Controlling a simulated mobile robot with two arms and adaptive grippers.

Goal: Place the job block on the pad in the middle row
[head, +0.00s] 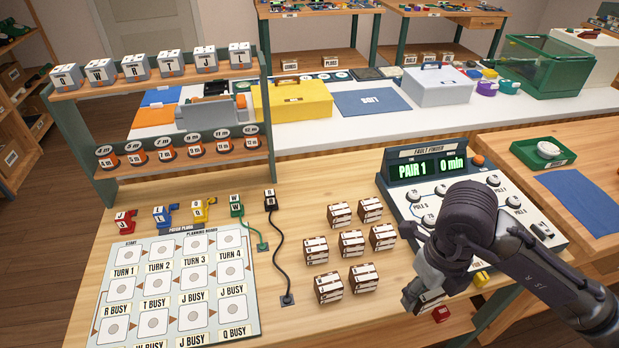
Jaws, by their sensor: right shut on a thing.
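My right gripper (418,298) reaches in from the right, low over the table's right front. It is shut on a job block (431,297), brown and white, mostly hidden by the gripper. I cannot tell whether the block touches the table. The planning board (180,343) lies at the front left, well left of the gripper. It has rows of grey round pads under turn labels; the middle-row pads (157,281) look bare. Several similar brown blocks with white labels (328,287) stand between board and gripper. My left gripper is not in view.
The fault finder console (404,204) stands just behind my right arm. A red piece (440,314) sits beside the gripper. Patch plugs with cords (270,200) stand behind the board. A shelf rack (170,85) rises at the back left. Bare wood lies in front of the loose blocks.

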